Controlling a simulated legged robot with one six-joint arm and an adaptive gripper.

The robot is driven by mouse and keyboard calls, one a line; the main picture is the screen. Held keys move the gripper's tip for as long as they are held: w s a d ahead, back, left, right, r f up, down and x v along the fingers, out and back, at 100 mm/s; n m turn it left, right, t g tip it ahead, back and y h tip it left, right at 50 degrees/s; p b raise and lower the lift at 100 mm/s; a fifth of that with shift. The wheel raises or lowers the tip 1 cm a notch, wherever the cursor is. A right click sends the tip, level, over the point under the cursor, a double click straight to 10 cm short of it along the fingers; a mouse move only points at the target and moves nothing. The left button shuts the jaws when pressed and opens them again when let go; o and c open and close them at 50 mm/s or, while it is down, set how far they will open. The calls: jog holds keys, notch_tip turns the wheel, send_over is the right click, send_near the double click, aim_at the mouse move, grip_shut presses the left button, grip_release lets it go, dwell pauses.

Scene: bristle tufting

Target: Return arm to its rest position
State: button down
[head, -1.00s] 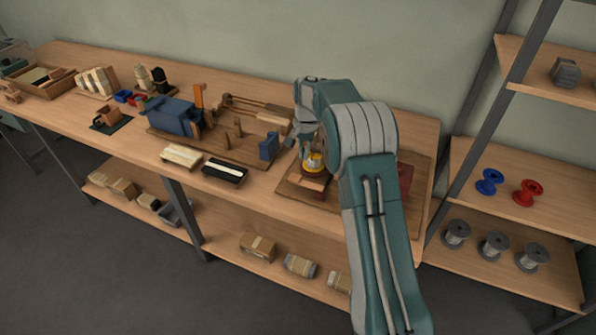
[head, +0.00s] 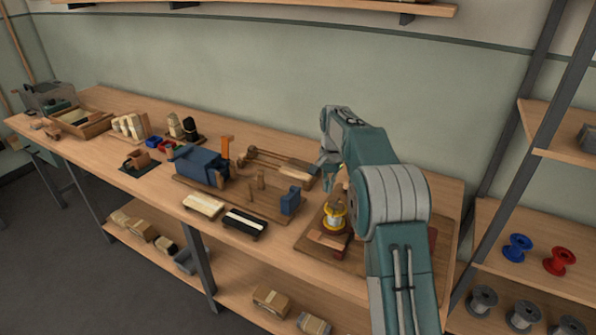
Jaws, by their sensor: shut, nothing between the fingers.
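My arm reaches up from the lower right in the head view, in green and grey, and bends over the right end of the workbench (head: 130,182). My gripper (head: 324,182) hangs at its far end, above the bench and just behind a yellow-flanged spool of pale wire (head: 334,217). The fingers are small and partly hidden by my arm; they look closed with nothing held. The spool stands upright on a brown board (head: 309,241).
A blue clamp fixture (head: 198,166) sits mid-bench. Light (head: 203,206) and dark (head: 245,222) brush blocks lie at the front edge. A shelf rack with blue (head: 517,248) and red (head: 559,261) spools stands at right.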

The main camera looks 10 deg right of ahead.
jog(key=s+a+r+n+t, duration=0.2)
jog(key=s+r+n+t, duration=0.15)
jog(key=s+r, duration=1.35)
jog(key=s+f+n+t, duration=0.1)
jog(key=s+f+n, duration=0.1)
jog(key=s, duration=0.9)
jog(key=s+f+n+t, duration=0.2)
jog(key=s+f, duration=0.2)
jog(key=s, duration=0.7)
jog(key=shift+s+a+h, duration=0.15)
jog(key=shift+s+h, duration=0.2)
jog(key=shift+h, duration=0.05)
